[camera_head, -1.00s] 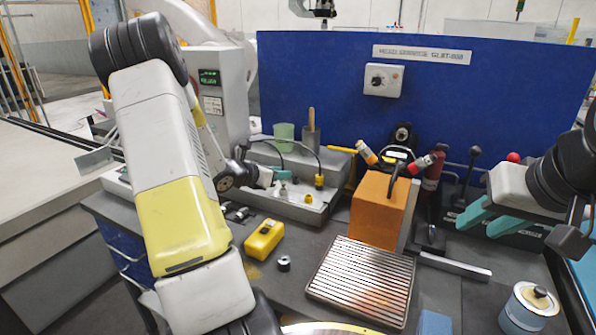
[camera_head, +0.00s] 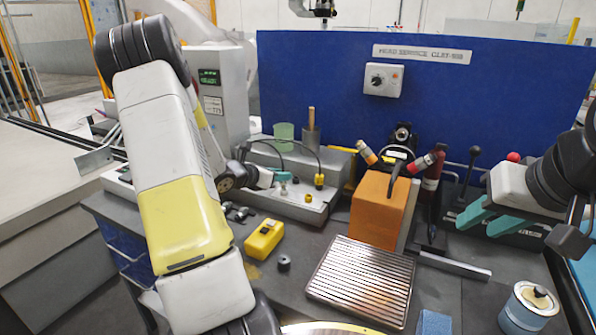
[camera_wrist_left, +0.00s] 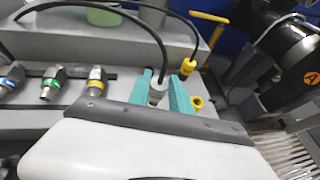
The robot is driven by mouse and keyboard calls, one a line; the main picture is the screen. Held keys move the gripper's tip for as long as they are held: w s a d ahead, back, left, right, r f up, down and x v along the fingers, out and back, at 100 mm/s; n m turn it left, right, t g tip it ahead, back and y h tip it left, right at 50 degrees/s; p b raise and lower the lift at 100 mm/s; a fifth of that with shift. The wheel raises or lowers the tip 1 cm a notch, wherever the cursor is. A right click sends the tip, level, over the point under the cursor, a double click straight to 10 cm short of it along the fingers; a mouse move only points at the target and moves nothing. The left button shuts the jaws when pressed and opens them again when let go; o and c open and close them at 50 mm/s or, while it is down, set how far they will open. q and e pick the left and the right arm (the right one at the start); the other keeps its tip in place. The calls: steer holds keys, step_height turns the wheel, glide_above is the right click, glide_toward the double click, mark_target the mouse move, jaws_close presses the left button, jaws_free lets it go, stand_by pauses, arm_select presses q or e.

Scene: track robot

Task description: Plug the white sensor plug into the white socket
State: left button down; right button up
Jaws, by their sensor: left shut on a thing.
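My left gripper (camera_head: 281,177) is at the grey sensor box (camera_head: 262,196), its teal fingers pointing down towards the box top. In the left wrist view the teal fingers (camera_wrist_left: 162,90) are shut on the white sensor plug (camera_wrist_left: 157,92), whose black cable arches up and away. A small pale piece shows just under the fingers in the head view; I cannot tell plug from white socket there. The white socket is not clearly visible and whether the plug touches it cannot be told. My right gripper (camera_head: 484,216) is at the right, its teal fingers apart and empty.
A yellow plug (camera_head: 319,181) with a black cable stands beside a yellow socket (camera_wrist_left: 196,103). Several colour-ringed connectors (camera_wrist_left: 50,83) lie left in the wrist view. An orange block (camera_head: 378,212), yellow case (camera_head: 264,239) and slatted plate (camera_head: 360,282) are on the bench.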

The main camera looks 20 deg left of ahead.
arm_select(q)
steer(key=shift+f, duration=1.05)
steer(key=c, duration=1.1)
jaws_free()
steer(key=v, duration=0.7)
steer(key=shift+s+r, duration=0.15)
steer(key=shift+s, duration=0.2)
steer(key=shift+a, duration=0.1)
